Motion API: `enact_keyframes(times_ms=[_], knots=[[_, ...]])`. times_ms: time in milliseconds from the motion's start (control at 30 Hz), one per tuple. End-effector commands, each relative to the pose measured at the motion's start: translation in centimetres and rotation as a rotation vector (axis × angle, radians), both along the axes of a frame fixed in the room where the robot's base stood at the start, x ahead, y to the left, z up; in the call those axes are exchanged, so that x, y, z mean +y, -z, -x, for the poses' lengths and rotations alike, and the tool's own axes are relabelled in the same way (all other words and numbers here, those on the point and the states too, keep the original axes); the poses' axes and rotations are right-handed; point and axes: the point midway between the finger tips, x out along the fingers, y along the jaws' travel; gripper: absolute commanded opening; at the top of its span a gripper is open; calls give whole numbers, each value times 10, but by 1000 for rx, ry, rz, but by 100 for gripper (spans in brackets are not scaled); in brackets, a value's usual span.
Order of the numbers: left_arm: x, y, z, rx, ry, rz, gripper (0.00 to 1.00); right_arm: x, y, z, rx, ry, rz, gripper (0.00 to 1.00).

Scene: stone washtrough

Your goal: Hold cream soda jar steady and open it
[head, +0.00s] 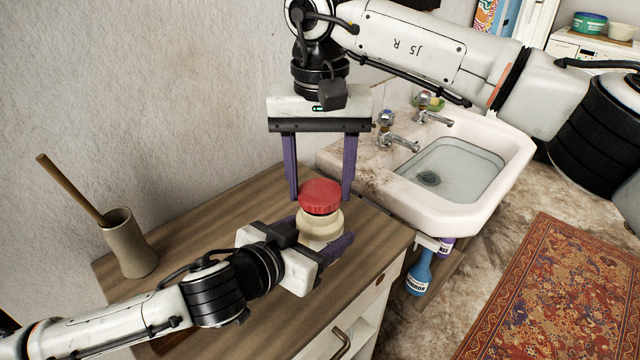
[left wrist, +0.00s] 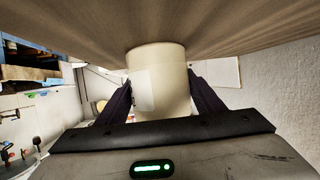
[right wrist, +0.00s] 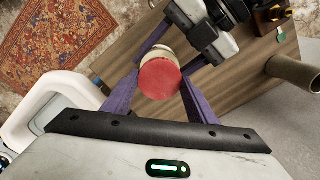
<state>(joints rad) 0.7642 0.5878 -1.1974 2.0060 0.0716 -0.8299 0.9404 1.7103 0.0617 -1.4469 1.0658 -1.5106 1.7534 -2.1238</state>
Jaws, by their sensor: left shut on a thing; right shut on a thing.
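The cream soda jar (head: 318,228) stands upright on the wooden cabinet top, with a cream body and a red lid (head: 320,196). My left gripper (head: 319,241) comes in low from the left and is shut on the jar's body. The left wrist view shows the cream body (left wrist: 160,85), with a paler patch, between its fingers. My right gripper (head: 320,200) points down from above and is shut on the red lid, one purple finger on each side. The lid (right wrist: 159,79) also shows between those fingers in the right wrist view, seated on the jar.
A brush holder (head: 128,243) with a wooden-handled brush stands at the cabinet's left end, near the wall. A white sink (head: 512,170) with taps (head: 398,130) lies to the right. Blue and purple bottles (head: 420,273) stand below it. The cabinet top (head: 200,225) behind the left arm is clear.

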Motion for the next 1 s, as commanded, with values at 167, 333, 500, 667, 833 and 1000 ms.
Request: enact_keyframes(times_ms=[167, 333, 500, 667, 833, 1000], knots=[[0, 1, 0, 2, 1, 0, 0, 0, -1, 0, 0, -1, 0, 25], [0, 1, 0, 2, 1, 0, 0, 0, -2, 0, 0, -1, 0, 25], [0, 1, 0, 2, 1, 0, 0, 0, -17, 0, -2, 0, 0, 25], [0, 1, 0, 2, 0, 0, 0, 0, -37, 0, -1, 0, 0, 25], [0, 1, 0, 2, 0, 0, 0, 0, -41, 0, 1, -1, 0, 25], [0, 1, 0, 2, 0, 0, 77, 0, -41, 0, 1, -1, 0, 25]])
